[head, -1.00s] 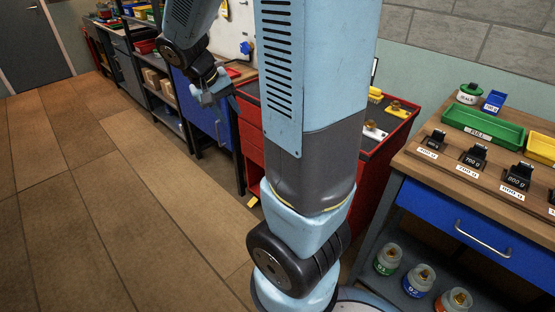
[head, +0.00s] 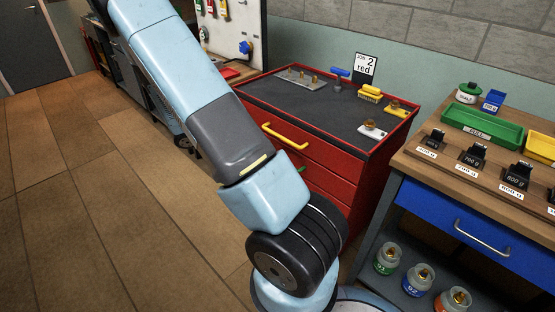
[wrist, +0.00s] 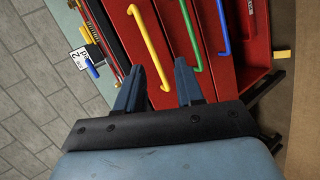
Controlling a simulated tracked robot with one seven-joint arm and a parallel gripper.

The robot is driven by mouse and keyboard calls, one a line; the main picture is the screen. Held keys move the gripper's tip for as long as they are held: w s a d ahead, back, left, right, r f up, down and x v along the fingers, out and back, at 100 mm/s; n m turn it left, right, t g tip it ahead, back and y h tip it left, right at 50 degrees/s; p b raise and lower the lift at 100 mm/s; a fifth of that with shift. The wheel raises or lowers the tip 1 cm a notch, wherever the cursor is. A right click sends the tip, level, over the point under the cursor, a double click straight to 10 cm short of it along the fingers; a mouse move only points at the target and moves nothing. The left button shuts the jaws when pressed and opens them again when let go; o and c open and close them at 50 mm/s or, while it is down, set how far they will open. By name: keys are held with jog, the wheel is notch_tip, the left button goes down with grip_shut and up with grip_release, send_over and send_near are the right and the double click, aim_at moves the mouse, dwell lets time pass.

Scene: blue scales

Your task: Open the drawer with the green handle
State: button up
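The green handle (wrist: 192,38) is a bar on a red drawer front in the wrist view, between a yellow handle (wrist: 149,45) and a blue handle (wrist: 219,27). A small piece of the green handle (head: 303,170) shows beside my arm in the head view, below the yellow handle (head: 284,136). My gripper (wrist: 159,66) is open and empty in front of the red cabinet. One fingertip lies left of the yellow handle in the picture, the other between the yellow and green handles. The gap to the handles is hard to judge. The gripper is hidden in the head view.
The red cabinet (head: 312,104) carries small tools and a "2 red" sign (head: 366,66) on top. A wooden bench (head: 448,168) with black weights, a green tray and a blue drawer stands at right. Open floor (head: 120,230) lies at left.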

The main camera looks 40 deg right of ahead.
jog(key=w+d+f+n+t+h, duration=0.1)
jog(key=d+f+n+t+h, duration=0.15)
jog(key=f, duration=0.65)
jog(key=w+d+f+n+t+h, duration=0.15)
jog(key=d+f, duration=0.25)
jog(key=f, duration=0.4)
jog(key=x, duration=0.8)
jog(key=s+x, duration=0.1)
jog(key=x, duration=0.4)
jog(key=shift+w+f, duration=0.1)
jog(key=shift+f, duration=0.25)
grip_shut()
jog(key=shift+f, duration=0.1)
